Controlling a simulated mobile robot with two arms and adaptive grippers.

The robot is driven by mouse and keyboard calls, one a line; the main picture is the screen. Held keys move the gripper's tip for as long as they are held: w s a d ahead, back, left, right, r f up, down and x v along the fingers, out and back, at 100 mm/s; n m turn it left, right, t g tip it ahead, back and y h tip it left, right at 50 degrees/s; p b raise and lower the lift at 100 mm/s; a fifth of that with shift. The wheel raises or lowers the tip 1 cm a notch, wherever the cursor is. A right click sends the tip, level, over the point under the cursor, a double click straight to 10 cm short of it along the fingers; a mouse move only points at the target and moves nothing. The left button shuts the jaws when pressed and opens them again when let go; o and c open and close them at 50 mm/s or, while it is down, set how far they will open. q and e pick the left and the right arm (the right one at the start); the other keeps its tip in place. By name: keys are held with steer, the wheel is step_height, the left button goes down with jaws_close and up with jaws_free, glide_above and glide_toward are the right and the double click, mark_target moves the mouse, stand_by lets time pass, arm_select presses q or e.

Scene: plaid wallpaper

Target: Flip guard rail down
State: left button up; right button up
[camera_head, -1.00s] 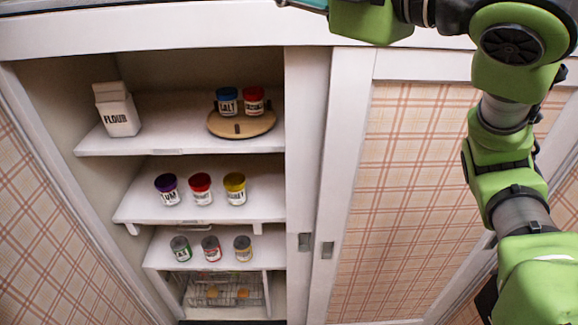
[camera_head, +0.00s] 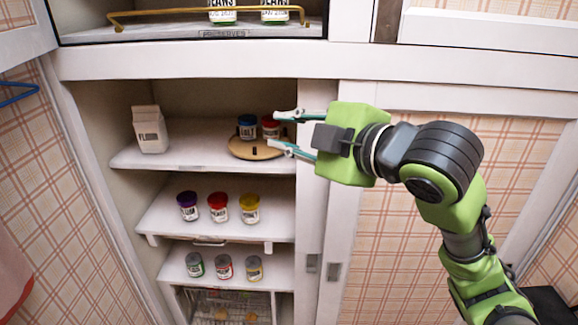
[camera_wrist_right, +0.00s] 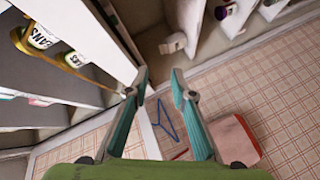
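The guard rail (camera_head: 205,13) is a thin brass bar across the front of the top shelf, raised in front of the beans jars (camera_head: 274,12). In the right wrist view the brass rail (camera_wrist_right: 72,82) runs along the shelf at the left, beside the beans jars (camera_wrist_right: 42,38). My right gripper (camera_head: 279,131) is open and empty, below the rail and in front of the right end of the upper cupboard shelf. Its two fingers (camera_wrist_right: 160,82) are spread apart in the right wrist view, to the right of the rail. My left gripper is not in view.
A round wooden turntable (camera_head: 257,153) holds blue and red jars behind my right gripper. A flour carton (camera_head: 149,130) and several jars and cans stand on the shelves. A sliding door (camera_head: 400,215) closes the right side. A blue hanger (camera_head: 18,96) hangs at the left.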

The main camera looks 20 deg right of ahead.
step_height(320, 180, down, 7)
steer(key=m+g, duration=0.1)
steer(key=m, duration=0.1)
steer(key=shift+w+d+h, duration=0.2)
steer(key=shift+h, duration=0.1)
